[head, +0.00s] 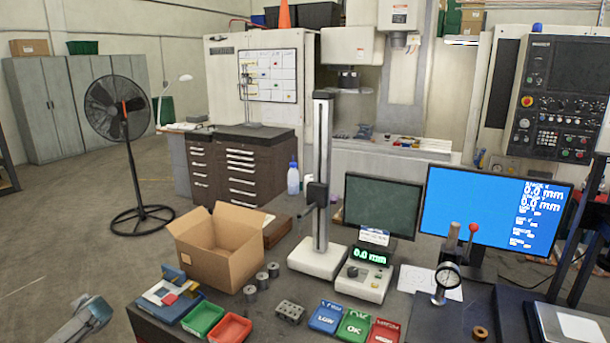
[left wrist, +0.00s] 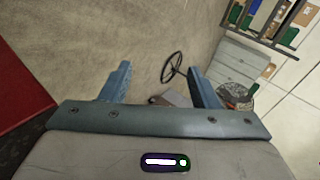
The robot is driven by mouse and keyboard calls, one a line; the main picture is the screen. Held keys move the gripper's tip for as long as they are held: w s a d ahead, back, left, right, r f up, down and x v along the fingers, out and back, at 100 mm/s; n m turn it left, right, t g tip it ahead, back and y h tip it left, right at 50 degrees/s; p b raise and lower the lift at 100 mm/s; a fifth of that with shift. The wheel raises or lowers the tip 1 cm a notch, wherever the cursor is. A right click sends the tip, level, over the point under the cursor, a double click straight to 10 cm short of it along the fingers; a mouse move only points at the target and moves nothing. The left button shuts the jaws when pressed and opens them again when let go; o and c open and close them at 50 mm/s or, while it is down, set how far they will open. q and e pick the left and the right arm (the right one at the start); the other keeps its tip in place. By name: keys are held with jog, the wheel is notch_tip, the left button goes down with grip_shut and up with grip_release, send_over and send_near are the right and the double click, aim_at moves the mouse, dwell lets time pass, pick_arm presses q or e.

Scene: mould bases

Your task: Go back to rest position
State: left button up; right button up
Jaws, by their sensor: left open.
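My left gripper (left wrist: 160,85) shows in the left wrist view with its two blue fingers spread apart and nothing between them. My right gripper is in neither view.
The table holds an open cardboard box (head: 215,247), a height gauge (head: 320,195), several grey cylinders, a drilled block (head: 290,311), green (head: 202,320) and red (head: 231,328) trays, and LOW, OK and red plates. A fan (head: 128,130) stands on open floor at left.

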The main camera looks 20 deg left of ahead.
pick_arm(q)
jog(key=s+a+f+m, duration=0.1)
jog(key=s+a+f, duration=0.1)
jog(key=s+f, duration=0.5)
jog(key=s+a+f+m+h, duration=0.1)
jog(key=s+f, duration=0.2)
jog(key=s, duration=0.7)
jog(key=s+a+f+m, duration=0.2)
jog(key=s+f, duration=0.3)
jog(key=s, duration=0.4)
jog(key=s+d+f+n+h, duration=0.15)
jog(key=s+d+f, duration=0.25)
jog(key=d+f, duration=0.95)
jog(key=s+d+f+n+h, duration=0.1)
jog(key=s+d+f+h, duration=0.2)
jog(key=d+f, duration=1.1)
jog(key=s+d+f+n+g+h, duration=0.1)
jog(key=d+f+h, duration=0.15)
jog(key=d, duration=1.65)
jog(key=s+d+f+n+h, duration=0.15)
jog(key=d+f, duration=0.25)
jog(key=d, duration=1.4)
notch_tip(320, 180, down, 10)
jog(key=m+b, duration=0.1)
jog(key=b, duration=0.9)
jog(key=shift+s, duration=0.2)
